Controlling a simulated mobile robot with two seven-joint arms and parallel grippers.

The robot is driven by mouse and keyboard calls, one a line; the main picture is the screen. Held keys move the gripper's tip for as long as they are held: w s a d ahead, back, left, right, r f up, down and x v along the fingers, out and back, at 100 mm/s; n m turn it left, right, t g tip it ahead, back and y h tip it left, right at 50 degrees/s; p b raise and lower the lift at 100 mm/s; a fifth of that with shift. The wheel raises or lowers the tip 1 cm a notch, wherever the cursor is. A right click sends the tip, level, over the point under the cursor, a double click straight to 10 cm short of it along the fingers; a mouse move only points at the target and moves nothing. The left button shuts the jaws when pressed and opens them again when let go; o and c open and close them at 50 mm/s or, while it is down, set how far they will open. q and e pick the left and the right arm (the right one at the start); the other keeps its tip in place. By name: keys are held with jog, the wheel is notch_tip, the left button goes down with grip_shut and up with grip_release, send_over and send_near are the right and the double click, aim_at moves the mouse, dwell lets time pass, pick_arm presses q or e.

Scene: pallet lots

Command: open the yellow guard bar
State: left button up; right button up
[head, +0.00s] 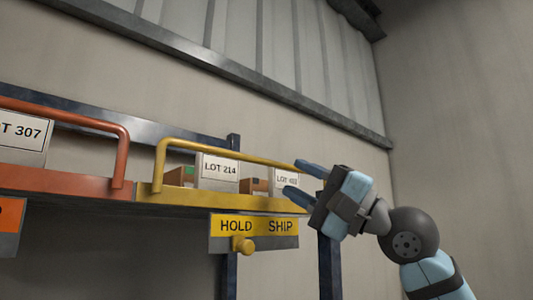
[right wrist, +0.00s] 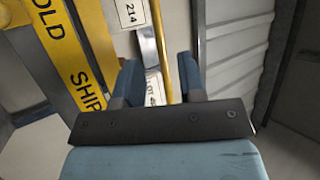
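The yellow guard bar (head: 225,155) runs above the front of a yellow shelf edge (head: 225,200), with its left end bent down to that edge. My right gripper (head: 293,178) is at the bar's right end, its two fingers apart. In the right wrist view the bar (right wrist: 164,50) passes between the two open fingers of the gripper (right wrist: 158,66) as seen from the wrist. I cannot tell whether a finger touches it. The fingers and gripper body hide the bar's right end. My left gripper is out of view.
Behind the bar stand boxes with LOT 214 (head: 218,169) and another lot label (head: 287,180). Below hangs a yellow HOLD/SHIP plate (head: 254,226) with a yellow knob (head: 243,245). An orange guard bar (head: 85,120) fronts the left bay, by LOT 307. Blue posts stand below.

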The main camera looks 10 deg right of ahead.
aim_at(270, 164)
jog(key=p+x, duration=0.1)
jog(key=x, duration=0.5)
jog(key=shift+r+p, duration=0.1)
jog(key=shift+p, duration=0.3)
jog(key=shift+w+a+r, duration=0.15)
jog(key=shift+w+a, duration=0.05)
jog(key=shift+a, duration=0.2)
grip_shut()
